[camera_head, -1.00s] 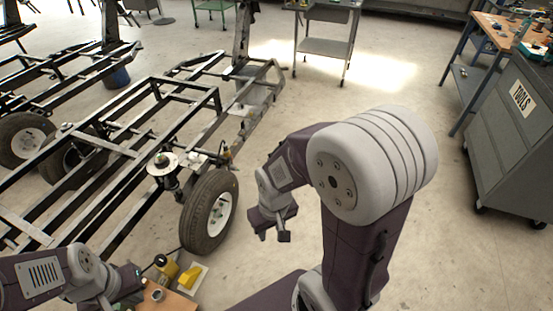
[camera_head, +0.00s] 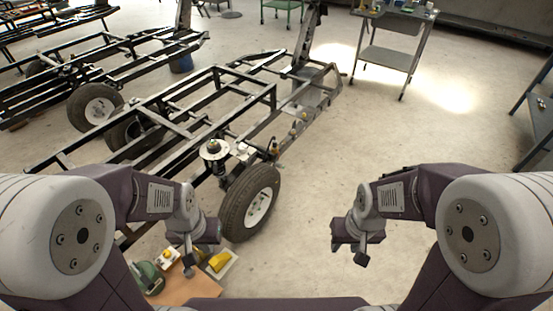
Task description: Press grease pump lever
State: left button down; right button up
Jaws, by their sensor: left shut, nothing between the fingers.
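A yellow wedge-shaped piece (camera_head: 219,261) sits on a pale plate at the lower left, on the floor side of a brown board. It may be the grease pump lever, but I cannot tell for sure. My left gripper (camera_head: 189,270) is shut and empty. In the picture it is just left of the yellow piece, and its height above it is unclear. My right gripper (camera_head: 350,257) hangs over bare floor to the right of the wheel, apart from everything. Its fingers are too small and dark to judge their gap.
A black trailer frame (camera_head: 190,130) with a suspension part (camera_head: 213,150) and a tyre (camera_head: 249,203) stands ahead to the left. A brown board (camera_head: 187,290) bears a green rounded item (camera_head: 150,278) and a small yellow-white item (camera_head: 168,257).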

aim_at(150, 285)
jog(key=k+j, duration=0.15)
jog(key=j, duration=0.2)
jog(key=k+j, duration=0.1)
jog(key=j, duration=0.25)
jog(key=k+j, duration=0.15)
jog(key=j, duration=0.2)
jog(key=k+j+u, duration=0.1)
jog(key=j, duration=0.25)
jog(key=i+j, duration=0.1)
jog(key=j, duration=0.25)
